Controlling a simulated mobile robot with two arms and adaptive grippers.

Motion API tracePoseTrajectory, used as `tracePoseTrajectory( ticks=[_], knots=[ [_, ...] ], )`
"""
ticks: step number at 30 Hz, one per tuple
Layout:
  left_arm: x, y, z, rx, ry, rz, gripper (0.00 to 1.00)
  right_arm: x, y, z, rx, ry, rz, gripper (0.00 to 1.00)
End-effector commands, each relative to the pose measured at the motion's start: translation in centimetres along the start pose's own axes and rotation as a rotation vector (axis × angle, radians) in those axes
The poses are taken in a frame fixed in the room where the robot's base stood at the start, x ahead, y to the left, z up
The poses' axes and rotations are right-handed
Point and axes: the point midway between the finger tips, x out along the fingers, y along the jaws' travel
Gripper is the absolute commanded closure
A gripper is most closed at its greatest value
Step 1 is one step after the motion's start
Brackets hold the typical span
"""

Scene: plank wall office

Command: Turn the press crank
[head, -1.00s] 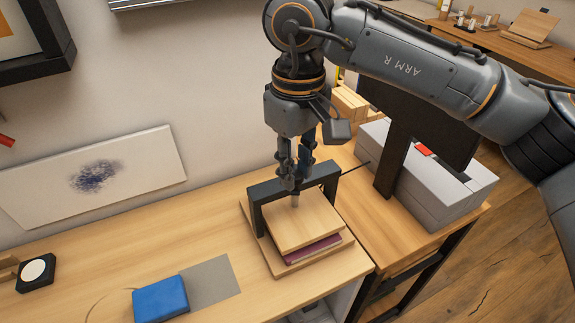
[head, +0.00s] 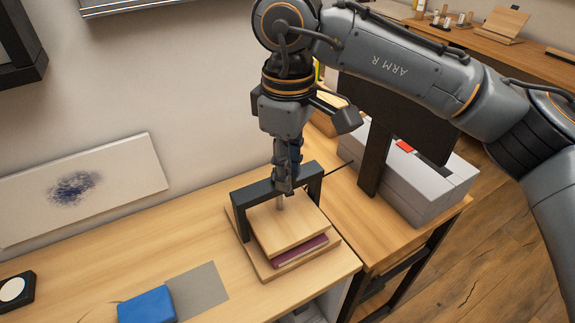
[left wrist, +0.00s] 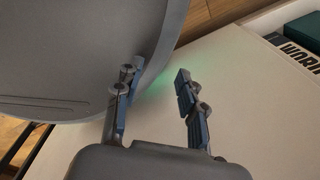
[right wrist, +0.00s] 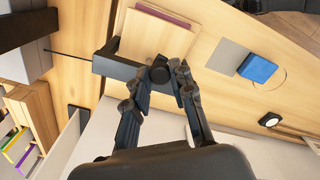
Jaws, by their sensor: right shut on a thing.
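The press (head: 240,212) stands on the wooden desk, with a black frame over a wooden plate (head: 288,222) and a wooden base. A purple item (head: 312,246) lies between plate and base. My right gripper (head: 284,185) points down at the top of the press frame, shut on the crank. In the right wrist view the crank's dark round hub (right wrist: 160,72) shows between the fingers. The rest of the crank is largely hidden by the fingers in the head view. My left gripper (left wrist: 155,98) is open and empty in the left wrist view, away from the press.
A blue block (head: 147,306) and a grey sheet (head: 200,290) lie left of the press. A large grey machine (head: 425,190) and a dark panel (head: 395,110) stand to its right. A canvas (head: 80,190) leans on the wall behind the desk.

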Motion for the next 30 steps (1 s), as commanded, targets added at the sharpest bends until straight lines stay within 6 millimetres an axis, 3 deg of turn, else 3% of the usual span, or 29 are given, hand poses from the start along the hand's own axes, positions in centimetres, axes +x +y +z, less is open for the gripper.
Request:
tracePoseTrajectory(
  ticks=[3, 4, 7, 19, 23, 30],
  knots=[
    [0.0, 0.0, 0.0, 0.0, 0.0, 0.0, 0.6, -0.1, 0.1, 0.0, 0.004, 0.001, 0.003, 1.0],
    [0.0, 0.0, 0.0, 0.0, 0.0, 0.0, 0.6, -0.1, 0.1, 0.0, 0.004, 0.001, 0.003, 0.72],
    [0.0, 0.0, 0.0, 0.0, 0.0, 0.0, 0.6, -0.1, 0.1, 0.0, 0.004, 0.001, 0.002, 0.54],
    [0.0, -0.2, 0.1, 0.0, -0.001, -0.002, 0.6, -0.8, 0.1, 0.0, 0.003, 0.002, 0.002, 0.54],
    [0.0, -0.1, 0.1, 0.0, -0.001, -0.001, 0.6, -2.8, 0.1, 0.0, 0.003, 0.003, 0.003, 0.54],
    [0.0, -0.1, 0.0, 0.0, 0.0, -0.001, 0.6, -8.1, 0.1, 0.0, 0.005, 0.003, 0.004, 0.54]
  ],
)
